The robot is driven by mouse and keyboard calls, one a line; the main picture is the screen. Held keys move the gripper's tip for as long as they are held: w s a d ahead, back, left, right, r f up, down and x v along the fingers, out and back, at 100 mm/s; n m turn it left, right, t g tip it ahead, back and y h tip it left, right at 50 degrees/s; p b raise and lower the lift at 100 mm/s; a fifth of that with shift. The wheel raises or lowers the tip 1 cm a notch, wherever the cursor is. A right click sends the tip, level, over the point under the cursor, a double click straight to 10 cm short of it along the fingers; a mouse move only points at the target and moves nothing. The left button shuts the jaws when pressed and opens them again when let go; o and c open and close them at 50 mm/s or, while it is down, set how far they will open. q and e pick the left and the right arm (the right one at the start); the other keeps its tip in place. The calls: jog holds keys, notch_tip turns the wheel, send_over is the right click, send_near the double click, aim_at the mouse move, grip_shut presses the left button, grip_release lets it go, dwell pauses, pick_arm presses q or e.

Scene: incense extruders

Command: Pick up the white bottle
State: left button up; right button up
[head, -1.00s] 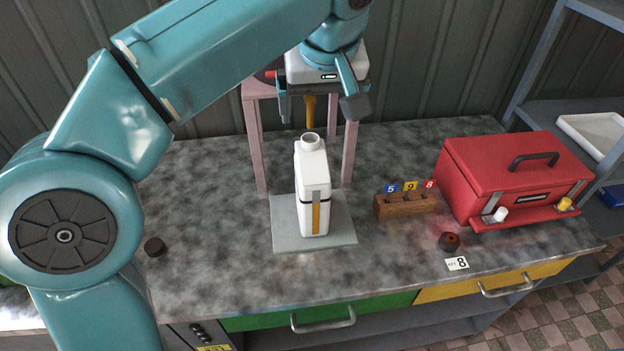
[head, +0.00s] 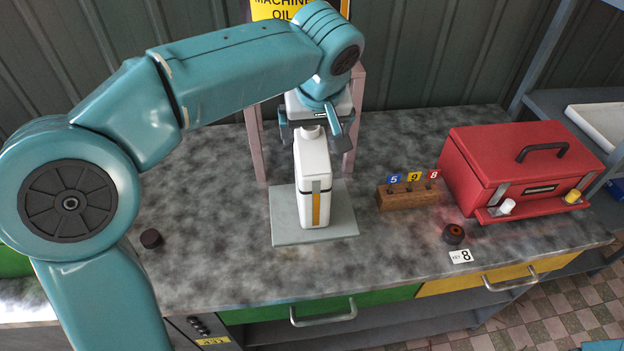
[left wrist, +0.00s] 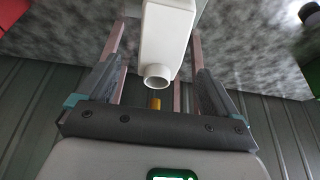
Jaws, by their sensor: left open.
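The white bottle (head: 314,178) stands upright on a grey plate (head: 286,236) on the worktop, with a yellow and black stripe on its front. In the left wrist view the bottle (left wrist: 166,38) shows with its round neck toward my gripper. My left gripper (head: 318,138) is open at the height of the bottle's top, its fingers on either side of the neck in the head view. In the left wrist view the bottle lies between the open fingers (left wrist: 155,85), with gaps on both sides. My right gripper is not in view.
A pink frame (head: 255,145) stands behind the bottle. A wooden block (head: 408,198) with numbered tags, a red box (head: 520,160) and a dark round piece (head: 453,234) are to the right. A dark cap (head: 151,238) lies left. The worktop between is clear.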

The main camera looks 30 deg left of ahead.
aim_at(312, 142)
pick_arm(q)
jog(key=shift+x, duration=1.9)
jog(key=shift+c, duration=0.3)
jog(key=shift+s+a, duration=0.1)
grip_shut()
jog(key=shift+r, duration=0.15)
